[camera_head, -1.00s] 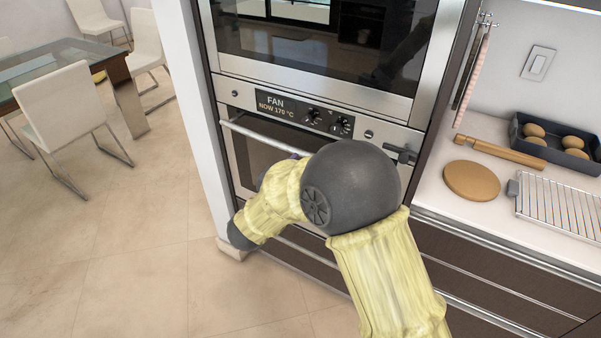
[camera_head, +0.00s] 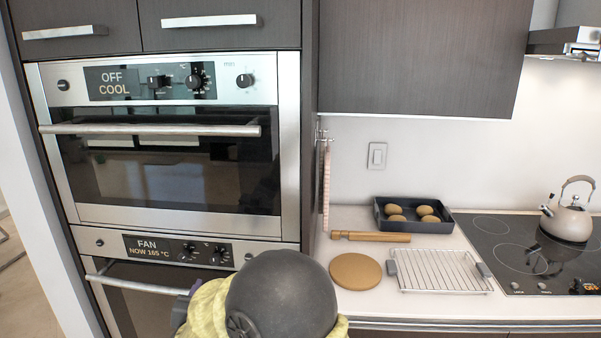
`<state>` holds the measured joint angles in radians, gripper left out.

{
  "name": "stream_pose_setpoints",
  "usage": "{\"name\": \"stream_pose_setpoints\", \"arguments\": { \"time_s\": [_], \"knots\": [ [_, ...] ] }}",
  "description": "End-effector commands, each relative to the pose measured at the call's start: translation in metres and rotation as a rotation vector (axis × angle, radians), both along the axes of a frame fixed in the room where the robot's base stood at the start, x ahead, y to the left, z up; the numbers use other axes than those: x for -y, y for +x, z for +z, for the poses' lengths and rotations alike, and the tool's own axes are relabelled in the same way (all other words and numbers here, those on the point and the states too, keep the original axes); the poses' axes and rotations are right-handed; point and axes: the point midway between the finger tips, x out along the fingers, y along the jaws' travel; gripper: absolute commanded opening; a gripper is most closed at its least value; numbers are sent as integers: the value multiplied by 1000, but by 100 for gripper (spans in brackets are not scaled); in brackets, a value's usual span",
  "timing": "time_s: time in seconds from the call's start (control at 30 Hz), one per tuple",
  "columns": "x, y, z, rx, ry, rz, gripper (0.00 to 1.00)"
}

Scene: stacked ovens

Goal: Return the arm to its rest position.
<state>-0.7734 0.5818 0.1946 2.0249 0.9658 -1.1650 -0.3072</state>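My arm (camera_head: 283,300) shows at the bottom centre, with a dark grey round joint and pale yellow sleeves. It stands in front of the lower oven (camera_head: 165,258) and hides its lower right part. My gripper cannot be made out; it is hidden behind the arm or below the picture. The lower oven's display reads FAN, NOW 165 °C, and the visible part of its door looks shut. The upper oven (camera_head: 288,150) is shut and reads OFF, COOL.
Right of the ovens, the counter (camera_head: 345,218) holds a dark tray (camera_head: 425,226) with several buns, a rolling pin (camera_head: 375,237), a round board (camera_head: 355,271) and a wire rack (camera_head: 440,270). A kettle (camera_head: 568,222) stands on the black hob (camera_head: 500,240). Cabinets hang above.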

Motion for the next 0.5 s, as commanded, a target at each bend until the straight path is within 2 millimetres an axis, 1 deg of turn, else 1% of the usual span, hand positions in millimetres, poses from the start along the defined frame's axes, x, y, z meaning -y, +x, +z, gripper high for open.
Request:
{"name": "stream_pose_setpoints", "arguments": {
  "time_s": [0.03, 0.1, 0.17, 0.27, 0.3, 0.37, 0.4, 0.47, 0.5],
  "knots": [
    [18, 11, 10, -35, -3, 22, 48],
    [39, 19, 13, -94, -9, 62, 48],
    [57, 23, 15, -149, -20, 92, 48],
    [92, 23, 15, -249, -42, 133, 48],
    [107, 21, 14, -292, -52, 146, 48],
    [130, 15, 12, -360, -68, 162, 48],
    [146, 10, 10, -408, -79, 169, 48],
    [171, 0, 8, -482, -98, 175, 48],
    [188, -9, 6, -534, -108, 177, 48]
  ]
}}
